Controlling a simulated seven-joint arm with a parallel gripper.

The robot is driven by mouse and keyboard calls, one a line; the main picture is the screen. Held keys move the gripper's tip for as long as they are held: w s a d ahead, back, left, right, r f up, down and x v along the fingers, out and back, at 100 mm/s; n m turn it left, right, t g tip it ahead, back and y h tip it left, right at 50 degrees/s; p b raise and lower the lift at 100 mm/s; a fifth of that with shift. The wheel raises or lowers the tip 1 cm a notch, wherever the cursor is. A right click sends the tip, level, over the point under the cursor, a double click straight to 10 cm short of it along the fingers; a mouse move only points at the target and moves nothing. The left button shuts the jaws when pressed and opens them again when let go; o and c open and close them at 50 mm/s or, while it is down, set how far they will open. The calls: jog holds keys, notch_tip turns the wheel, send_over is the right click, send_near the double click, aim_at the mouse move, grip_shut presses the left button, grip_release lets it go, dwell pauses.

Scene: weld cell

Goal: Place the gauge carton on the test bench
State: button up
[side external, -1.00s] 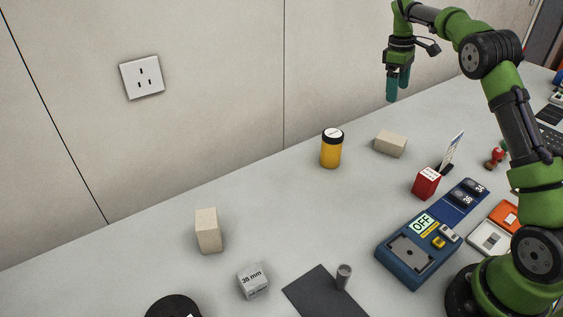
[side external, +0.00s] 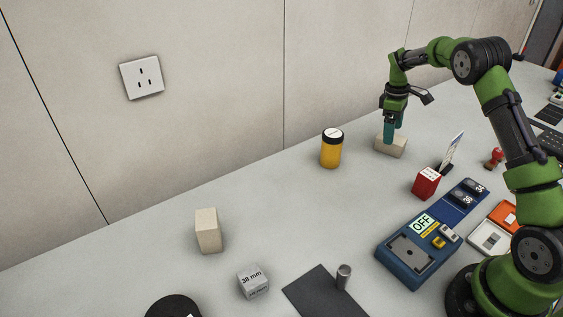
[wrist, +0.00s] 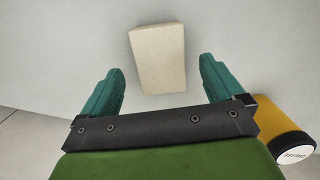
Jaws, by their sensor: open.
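No label in view reads as the gauge carton, so I cannot tell for certain which box it is. A plain beige box (side external: 389,147) lies at the back of the table beneath my gripper (side external: 390,141). In the wrist view the beige box (wrist: 157,58) sits ahead of and between the open teal fingers (wrist: 160,88), with clear gaps on both sides. A second beige box (side external: 207,231) stands upright at the left. The blue unit (side external: 400,270) with an OFF display, seemingly the test bench, sits in front of my arm.
A yellow jar (side external: 331,149) with a black lid stands left of my gripper. A 38 mm block (side external: 253,281) and a dark mat (side external: 314,294) lie in front.

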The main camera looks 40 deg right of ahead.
jog(key=shift+s+f, duration=0.2)
jog(key=shift+f, duration=1.7)
jog(key=shift+f, duration=0.25)
